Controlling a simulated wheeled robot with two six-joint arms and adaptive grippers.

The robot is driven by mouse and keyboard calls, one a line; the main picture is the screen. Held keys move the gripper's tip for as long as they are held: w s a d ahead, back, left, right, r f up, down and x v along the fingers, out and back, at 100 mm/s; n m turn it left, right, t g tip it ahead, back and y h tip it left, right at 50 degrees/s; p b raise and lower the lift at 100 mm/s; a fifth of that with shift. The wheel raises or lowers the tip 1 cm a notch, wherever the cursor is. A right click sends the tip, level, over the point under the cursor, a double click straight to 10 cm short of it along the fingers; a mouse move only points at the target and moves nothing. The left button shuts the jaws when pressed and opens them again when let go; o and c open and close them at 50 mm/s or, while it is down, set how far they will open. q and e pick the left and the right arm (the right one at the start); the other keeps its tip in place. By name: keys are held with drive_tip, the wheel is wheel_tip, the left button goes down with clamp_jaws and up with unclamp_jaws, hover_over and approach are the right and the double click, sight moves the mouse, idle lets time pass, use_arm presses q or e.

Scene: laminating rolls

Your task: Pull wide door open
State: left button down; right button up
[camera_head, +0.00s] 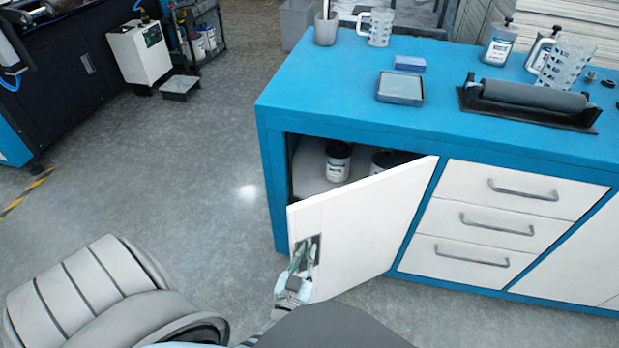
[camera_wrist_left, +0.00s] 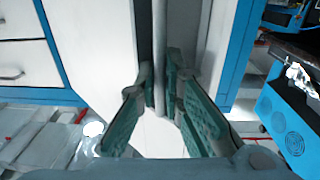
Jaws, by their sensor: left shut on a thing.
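The wide white door (camera_head: 365,225) of the blue cabinet (camera_head: 268,170) stands partly open, swung out toward me from its right-hand side. Its grey handle (camera_head: 313,250) is near the free left edge. My left gripper (camera_head: 300,262) is at this handle, shut on it. In the left wrist view the green-padded fingers of my left gripper (camera_wrist_left: 170,105) sit on both sides of the upright handle bar (camera_wrist_left: 159,60), with the white door (camera_wrist_left: 100,45) behind. My right gripper is not in view.
Dark-lidded jars (camera_head: 338,162) stand inside the cabinet. Three white drawers (camera_head: 500,190) are right of the door. The blue top holds a roller (camera_head: 530,97), a grey tray (camera_head: 400,88) and clear jugs (camera_head: 376,27). Grey floor (camera_head: 190,180) left of the cabinet is clear.

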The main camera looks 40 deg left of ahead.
use_arm(q)
drive_tip(key=shift+w+d+r, duration=0.25)
drive_tip(key=shift+d, duration=0.1)
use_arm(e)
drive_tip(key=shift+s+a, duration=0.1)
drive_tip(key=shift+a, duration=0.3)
use_arm(q)
drive_tip(key=c, duration=1.9)
unclamp_jaws()
drive_tip(key=shift+o, duration=0.9)
drive_tip(key=shift+w+d+f, duration=0.1)
drive_tip(key=shift+w, duration=0.1)
drive_tip(key=shift+f, duration=0.1)
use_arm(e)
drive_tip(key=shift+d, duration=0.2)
